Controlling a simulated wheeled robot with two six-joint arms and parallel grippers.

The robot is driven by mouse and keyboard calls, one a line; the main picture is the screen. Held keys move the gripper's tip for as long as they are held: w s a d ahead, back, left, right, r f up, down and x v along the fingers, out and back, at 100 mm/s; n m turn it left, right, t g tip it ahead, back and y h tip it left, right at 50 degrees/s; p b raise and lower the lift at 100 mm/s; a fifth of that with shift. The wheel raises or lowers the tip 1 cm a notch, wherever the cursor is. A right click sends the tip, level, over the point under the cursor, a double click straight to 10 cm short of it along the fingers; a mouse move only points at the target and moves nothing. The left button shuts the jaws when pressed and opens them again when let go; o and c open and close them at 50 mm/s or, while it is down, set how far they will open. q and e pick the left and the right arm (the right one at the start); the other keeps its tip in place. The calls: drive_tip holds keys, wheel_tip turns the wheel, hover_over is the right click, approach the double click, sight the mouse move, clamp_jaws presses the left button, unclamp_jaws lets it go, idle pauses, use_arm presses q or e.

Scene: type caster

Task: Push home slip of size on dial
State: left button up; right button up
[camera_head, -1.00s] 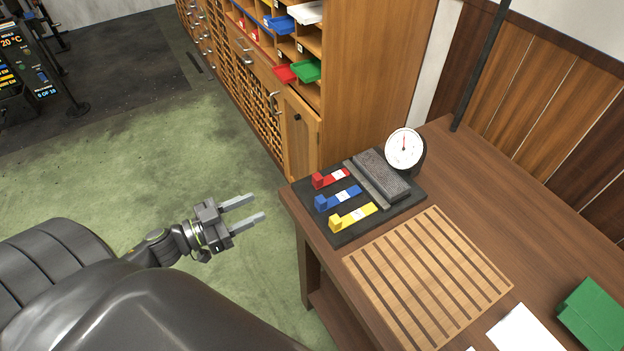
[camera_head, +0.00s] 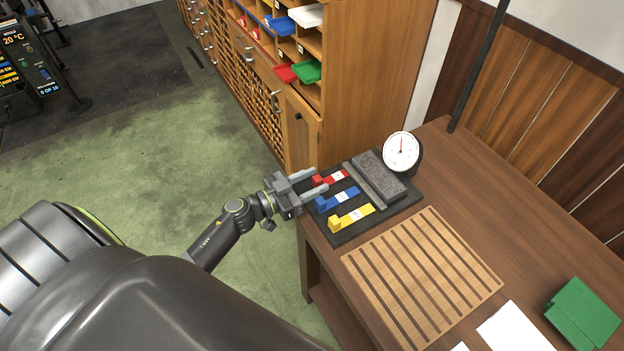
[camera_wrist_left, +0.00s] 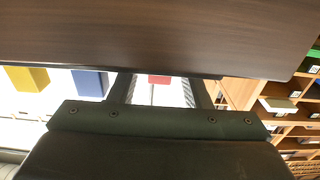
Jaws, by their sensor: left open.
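Red (camera_head: 338,176), blue (camera_head: 344,196) and yellow (camera_head: 357,216) slips with white labels lie side by side on a black board (camera_head: 342,236). A round white dial (camera_head: 402,150) stands at the board's back corner. My left gripper (camera_head: 320,178) is open at the board's left edge, its fingertips by the red slip's raised end. In the left wrist view, the red block (camera_wrist_left: 159,79) shows between the fingers, with the blue block (camera_wrist_left: 90,84) and yellow block (camera_wrist_left: 27,79) to the left. Contact cannot be told. My right gripper is out of view.
A ridged grey block (camera_head: 380,173) lies on the board behind the slips. A slatted wooden mat (camera_head: 421,283), a white sheet (camera_head: 515,330) and a green object (camera_head: 583,313) lie on the table (camera_head: 480,205). A wooden cabinet (camera_head: 370,75) stands behind.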

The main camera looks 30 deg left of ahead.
sight(335, 174)
use_arm(q)
drive_tip(key=shift+w, duration=0.1)
clamp_jaws()
drive_tip(key=shift+w+d+r+p, duration=0.2)
drive_tip(key=shift+w+d+p, duration=0.15)
drive_tip(key=shift+w+p, duration=0.25)
drive_tip(key=shift+w+d+f, duration=0.15)
drive_tip(key=shift+w+d, duration=0.2)
drive_tip(key=shift+w, duration=0.15)
drive_tip(key=shift+c, duration=1.8)
unclamp_jaws()
drive_tip(key=o, duration=0.4)
drive_tip(key=shift+w+d+f, duration=0.1)
drive_tip(key=shift+w, duration=0.05)
drive_tip(key=shift+c, duration=0.2)
